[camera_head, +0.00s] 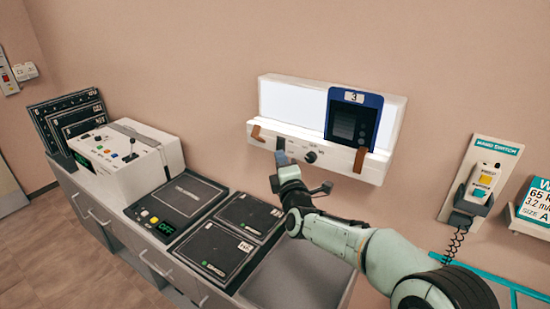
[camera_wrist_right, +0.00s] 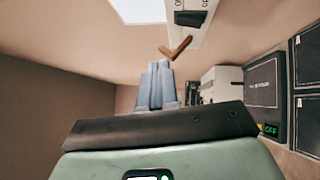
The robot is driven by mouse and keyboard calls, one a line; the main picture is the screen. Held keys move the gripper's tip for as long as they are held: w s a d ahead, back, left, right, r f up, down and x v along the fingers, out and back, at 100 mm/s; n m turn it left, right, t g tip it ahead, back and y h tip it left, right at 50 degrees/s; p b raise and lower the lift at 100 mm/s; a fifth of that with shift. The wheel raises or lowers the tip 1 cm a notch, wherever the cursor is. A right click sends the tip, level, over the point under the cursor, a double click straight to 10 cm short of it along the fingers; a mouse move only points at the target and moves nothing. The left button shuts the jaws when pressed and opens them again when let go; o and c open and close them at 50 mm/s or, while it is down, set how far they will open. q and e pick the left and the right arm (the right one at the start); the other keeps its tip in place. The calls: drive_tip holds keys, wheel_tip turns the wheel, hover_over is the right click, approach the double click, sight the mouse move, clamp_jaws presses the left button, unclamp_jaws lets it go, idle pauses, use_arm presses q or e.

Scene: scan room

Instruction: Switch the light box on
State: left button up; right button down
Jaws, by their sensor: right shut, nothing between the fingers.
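The light box (camera_head: 285,102) is fixed to the wall, a white case with a bright white screen on its left part. A dark rocker switch on its underside strip shows in the right wrist view (camera_wrist_right: 190,18), with OFF lettering beside it. My right gripper (camera_head: 281,157) is shut and empty, just below the left part of the lower strip. Its blue-grey fingers (camera_wrist_right: 158,68) point up towards the box, with a visible gap to the switch in the wrist view. My left gripper is out of view.
A blue-framed film marked 3 (camera_head: 352,118) covers the screen's right part. A hand switch (camera_head: 486,178) hangs at right. Below are a console (camera_head: 128,165) and dark cassettes (camera_head: 210,252) on a counter.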

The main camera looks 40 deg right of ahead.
drive_tip(key=s, duration=0.1)
drive_tip(key=s+a, duration=0.1)
drive_tip(key=s, duration=0.1)
drive_tip(key=shift+a+r, duration=0.25)
drive_tip(key=shift+a, duration=0.15)
